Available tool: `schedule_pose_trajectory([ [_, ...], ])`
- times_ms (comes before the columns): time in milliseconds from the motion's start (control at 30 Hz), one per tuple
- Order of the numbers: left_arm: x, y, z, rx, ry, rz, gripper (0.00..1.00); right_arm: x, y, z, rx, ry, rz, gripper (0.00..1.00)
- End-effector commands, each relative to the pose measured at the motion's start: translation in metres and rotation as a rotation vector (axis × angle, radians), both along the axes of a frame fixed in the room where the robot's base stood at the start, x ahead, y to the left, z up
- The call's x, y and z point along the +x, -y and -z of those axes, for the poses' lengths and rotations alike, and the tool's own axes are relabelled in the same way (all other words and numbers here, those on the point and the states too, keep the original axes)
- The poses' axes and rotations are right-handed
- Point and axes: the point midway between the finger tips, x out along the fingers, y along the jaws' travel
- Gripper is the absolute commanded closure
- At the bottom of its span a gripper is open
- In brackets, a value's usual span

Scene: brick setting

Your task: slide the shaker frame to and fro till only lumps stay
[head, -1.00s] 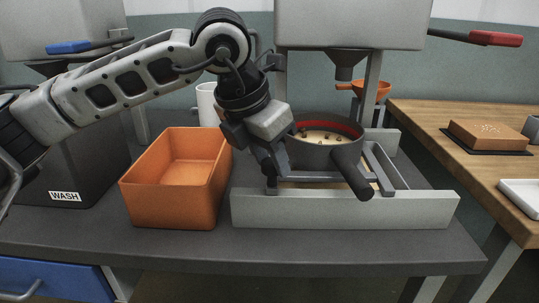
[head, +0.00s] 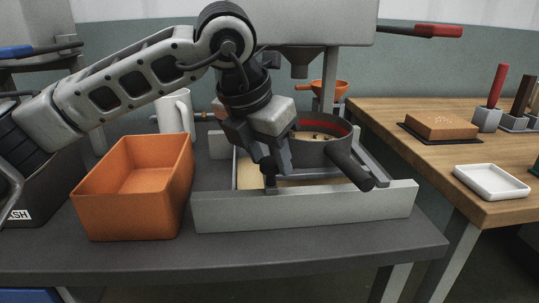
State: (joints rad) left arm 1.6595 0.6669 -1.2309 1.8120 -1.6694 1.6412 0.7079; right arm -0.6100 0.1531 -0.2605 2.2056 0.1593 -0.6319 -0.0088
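The shaker frame (head: 368,164) is grey and sits over a long pale tray (head: 305,207). It carries a round grey sieve (head: 323,152) with a red inner band and a thick dark handle (head: 350,170) pointing to the front right. Several brown lumps and some pale material show in the sieve, partly hidden by its rim. Pale sand (head: 250,173) shows in the tray left of the sieve. My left gripper (head: 270,175) is at the frame's left end and appears shut on it; the contact is partly hidden. My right gripper is out of view.
A hopper outlet (head: 300,66) hangs above and behind the sieve. The wooden table at right holds a brown block (head: 441,127) and a white dish (head: 490,181).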

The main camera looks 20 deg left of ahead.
Motion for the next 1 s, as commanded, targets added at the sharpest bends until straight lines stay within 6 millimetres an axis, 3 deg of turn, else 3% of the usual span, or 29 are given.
schedule_pose_trajectory([
  [333,0.000,0.001,-0.001,0.000,0.000,0.003,0.47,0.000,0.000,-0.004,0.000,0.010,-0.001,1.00],
  [467,-0.004,-0.001,-0.013,-0.001,0.003,0.003,0.47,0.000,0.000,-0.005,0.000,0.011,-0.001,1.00],
  [1000,-0.045,-0.020,-0.123,-0.001,0.003,0.002,0.47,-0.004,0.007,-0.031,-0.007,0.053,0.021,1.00],
])
